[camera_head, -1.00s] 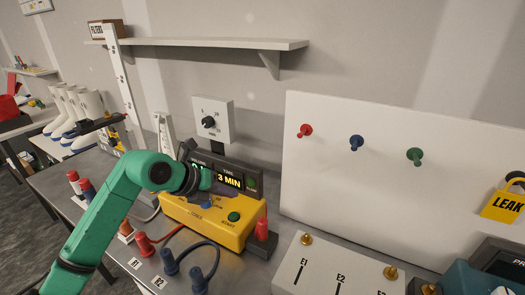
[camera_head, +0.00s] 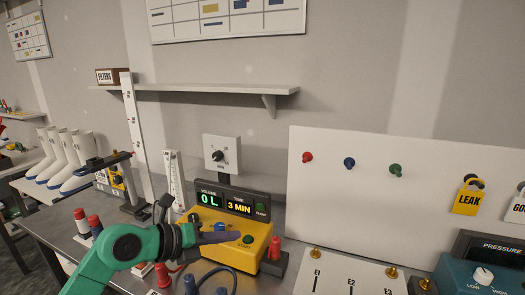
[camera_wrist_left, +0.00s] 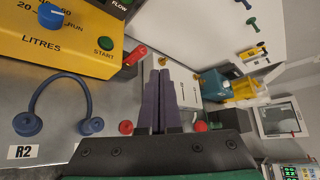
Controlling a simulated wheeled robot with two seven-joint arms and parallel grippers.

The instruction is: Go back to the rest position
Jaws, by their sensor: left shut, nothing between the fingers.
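My left gripper (camera_head: 236,237) reaches in from the left on a green arm, its purple fingers pointing right across the front of the yellow control box (camera_head: 261,243). In the left wrist view the fingers (camera_wrist_left: 160,78) lie side by side, shut with nothing held, and the yellow box (camera_wrist_left: 75,65) is at upper left. In the head view the box's display (camera_head: 240,206) reads 0 L and 3 MIN, and a green START button (camera_head: 247,239) shows by the fingertips. Whether the fingers touch the box I cannot tell. My right gripper is in neither view.
A white panel (camera_head: 335,262) with brass posts lies at front right, with a pressure unit (camera_head: 475,272) beyond. Red and white cylinders and blue plugs crowd the front left. A shelf (camera_head: 215,91) hangs above.

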